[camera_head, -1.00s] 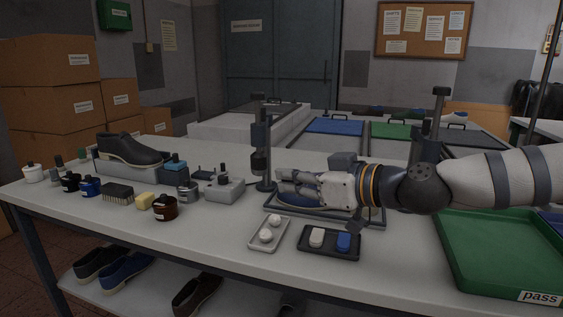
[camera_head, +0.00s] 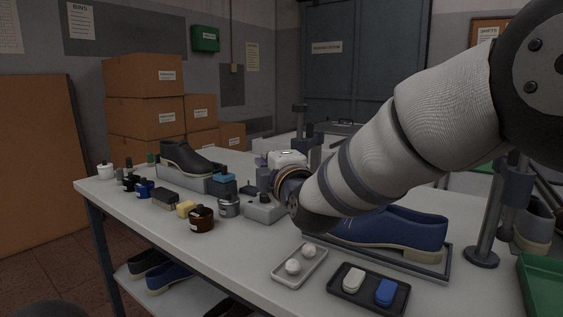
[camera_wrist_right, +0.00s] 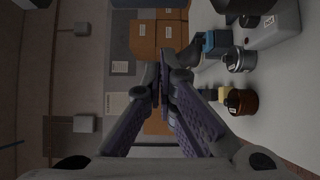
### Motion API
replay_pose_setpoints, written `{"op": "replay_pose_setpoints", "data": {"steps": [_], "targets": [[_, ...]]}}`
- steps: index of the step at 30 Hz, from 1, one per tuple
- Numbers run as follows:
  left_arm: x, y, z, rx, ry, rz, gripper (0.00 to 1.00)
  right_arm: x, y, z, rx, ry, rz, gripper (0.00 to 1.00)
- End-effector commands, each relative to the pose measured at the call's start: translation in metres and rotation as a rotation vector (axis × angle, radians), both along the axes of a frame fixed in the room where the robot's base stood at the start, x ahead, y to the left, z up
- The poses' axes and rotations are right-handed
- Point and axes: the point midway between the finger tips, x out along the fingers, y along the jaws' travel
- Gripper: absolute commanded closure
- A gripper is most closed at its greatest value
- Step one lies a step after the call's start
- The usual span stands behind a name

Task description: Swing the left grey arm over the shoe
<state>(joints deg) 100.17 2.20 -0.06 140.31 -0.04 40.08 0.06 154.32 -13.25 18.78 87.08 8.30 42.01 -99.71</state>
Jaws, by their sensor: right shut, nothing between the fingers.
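A blue shoe (camera_head: 395,230) with a pale sole lies on a dark-framed stand (camera_head: 420,262) on the bench; my right forearm covers its toe side. The left grey arm's post (camera_head: 300,122) stands behind my right wrist, its lower part hidden. A right grey post (camera_head: 490,215) stands on a round base beside the heel. My right gripper (camera_wrist_right: 163,88) is shut and empty, its fingertips together in the wrist view. In the head view its white wrist body (camera_head: 287,158) is near the left post; I cannot tell whether they touch. My left gripper is out of view.
A dark shoe (camera_head: 186,158) sits on a grey block at the back left. Several jars and a brush line the left bench edge. A tray with white knobs (camera_head: 300,265) and a black tray (camera_head: 368,290) lie in front. A green tray (camera_head: 546,285) is at right.

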Motion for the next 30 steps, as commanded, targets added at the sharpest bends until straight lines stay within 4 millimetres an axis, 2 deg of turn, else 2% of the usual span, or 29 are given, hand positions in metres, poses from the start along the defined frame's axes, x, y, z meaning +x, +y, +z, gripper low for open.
{"op": "replay_pose_setpoints", "data": {"steps": [1,5,9,13,25,30], "targets": [[-0.005,0.000,-0.005,0.000,0.017,0.000,0.54,0.012,0.003,-0.007,0.005,0.008,0.000,1.00],[-0.011,0.000,-0.012,0.000,0.038,-0.001,0.54,0.038,0.011,-0.008,0.005,0.008,0.000,1.00],[-0.001,0.000,-0.001,0.000,0.005,-0.001,0.54,0.026,-0.013,0.005,0.003,-0.001,-0.003,1.00],[0.001,0.000,0.001,0.000,-0.004,-0.001,0.54,0.021,-0.024,0.003,0.002,0.000,-0.001,1.00],[0.001,0.000,0.001,0.000,-0.003,-0.001,0.54,0.020,-0.027,0.000,0.002,0.002,0.001,1.00],[-0.002,0.000,-0.002,0.000,0.007,0.000,0.54,0.025,-0.032,-0.002,0.002,0.005,0.010,1.00]]}}
